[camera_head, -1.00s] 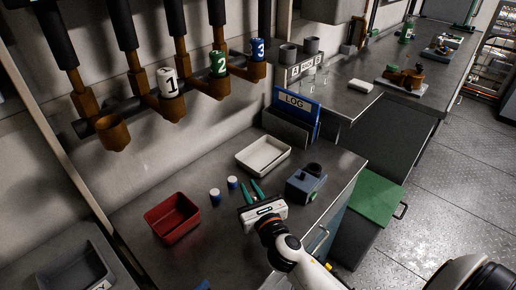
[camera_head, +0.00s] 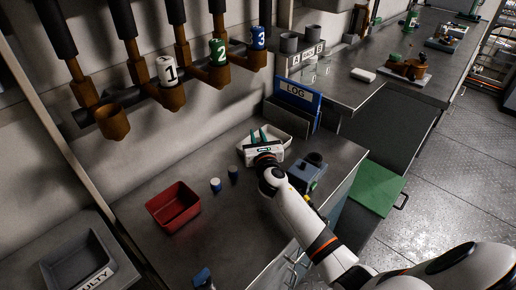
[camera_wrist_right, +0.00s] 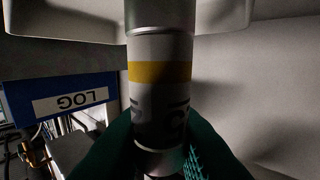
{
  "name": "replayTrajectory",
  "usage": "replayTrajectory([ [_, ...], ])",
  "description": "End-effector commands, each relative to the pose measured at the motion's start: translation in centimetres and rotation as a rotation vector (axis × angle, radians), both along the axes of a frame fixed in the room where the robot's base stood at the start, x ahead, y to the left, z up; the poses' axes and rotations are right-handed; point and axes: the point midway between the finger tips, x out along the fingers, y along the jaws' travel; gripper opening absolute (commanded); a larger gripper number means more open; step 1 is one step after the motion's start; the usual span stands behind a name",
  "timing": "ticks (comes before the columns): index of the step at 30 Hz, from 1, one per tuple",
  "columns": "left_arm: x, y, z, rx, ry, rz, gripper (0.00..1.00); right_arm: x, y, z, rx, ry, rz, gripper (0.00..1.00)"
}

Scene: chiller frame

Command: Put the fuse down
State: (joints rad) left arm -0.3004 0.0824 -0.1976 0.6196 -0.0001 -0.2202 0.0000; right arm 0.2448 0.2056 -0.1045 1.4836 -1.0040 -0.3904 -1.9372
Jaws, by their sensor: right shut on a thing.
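The fuse is a pale cylinder with metal ends, a yellow band and dark markings partly hidden by the fingers (camera_wrist_right: 160,150). In the head view the fuse is hidden by the gripper. I cannot tell whether it touches the tray. My left gripper is not in view.
A red bin (camera_head: 173,207) and two small cylinders (camera_head: 215,185) stand left of my arm. A blue-grey device (camera_head: 307,174) is close on the right. The blue LOG holder (camera_head: 297,95) stands behind the tray. Numbered canisters (camera_head: 168,72) sit in brown wall holders.

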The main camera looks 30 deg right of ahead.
Motion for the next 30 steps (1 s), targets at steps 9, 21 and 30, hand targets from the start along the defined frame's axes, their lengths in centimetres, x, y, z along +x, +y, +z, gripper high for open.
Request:
replayTrajectory([
  [9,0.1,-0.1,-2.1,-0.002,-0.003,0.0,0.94,0.0,0.0,-3.7,0.0,0.001,0.0,0.0],
  [21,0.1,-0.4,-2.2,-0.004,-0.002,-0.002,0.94,0.0,0.0,-3.8,-0.001,0.001,0.001,0.3],
  [30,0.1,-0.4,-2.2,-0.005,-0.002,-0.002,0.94,0.0,0.0,-3.8,0.0,0.002,0.001,0.4],
])
